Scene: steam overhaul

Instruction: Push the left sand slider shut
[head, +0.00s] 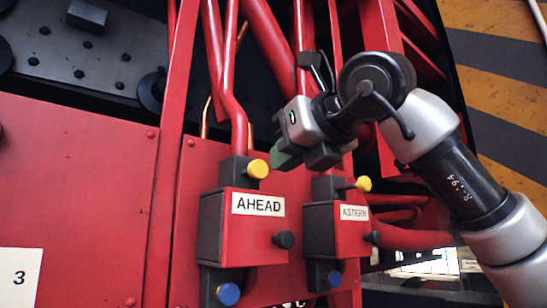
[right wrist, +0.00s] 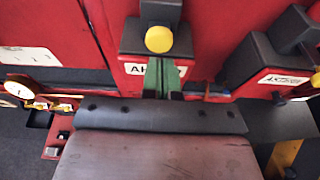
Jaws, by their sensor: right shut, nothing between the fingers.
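A red box labelled AHEAD (head: 236,230) is on the red panel, with a yellow knob (head: 258,169) sticking out at its top, a black knob (head: 284,240) at its right and a blue knob (head: 228,293) below. I cannot tell which part is the sand slider. My right gripper (head: 288,159) is shut and empty, up and right of the yellow knob in the head view. In the right wrist view its green fingers (right wrist: 161,72) cover part of the AHEAD label, just below the yellow knob (right wrist: 159,39). Contact is not visible. My left gripper is out of view.
A similar box labelled ASTERN (head: 350,235) stands to the right, with its own yellow knob (head: 363,184). Red pipes (head: 230,90) rise above the boxes. A red panel marked 3 (head: 80,190) is at left. A striped floor (head: 500,60) lies at right.

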